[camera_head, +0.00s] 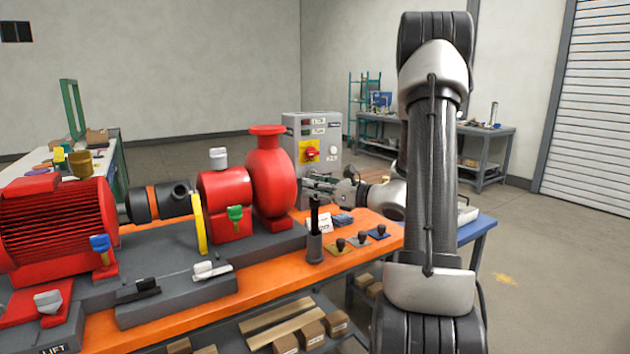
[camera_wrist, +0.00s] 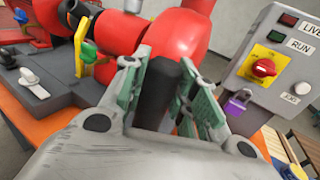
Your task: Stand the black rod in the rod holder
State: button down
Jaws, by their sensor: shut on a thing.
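The black rod (camera_head: 314,218) stands upright in the head view, in line with the rod holder (camera_head: 314,249), a dark grey cylinder on the orange bench top. The rod's lower end meets or overlaps the holder's top; I cannot tell how deep it sits. My gripper (camera_head: 314,186) reaches in from the right at the rod's upper end. In the wrist view the rod (camera_wrist: 157,88) is between the green-padded fingers of my gripper (camera_wrist: 170,92), which are shut on it. The holder is hidden in the wrist view.
A red pump (camera_head: 268,180) stands left of the rod. A grey control box (camera_head: 322,130) with a red-and-yellow switch is behind. Several small plates with black knobs (camera_head: 360,241) lie right of the holder.

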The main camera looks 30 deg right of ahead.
jog(key=shift+f, duration=0.25)
jog(key=c, duration=1)
grip_release()
jog(key=shift+c, duration=0.2)
jog(key=v, duration=1.2)
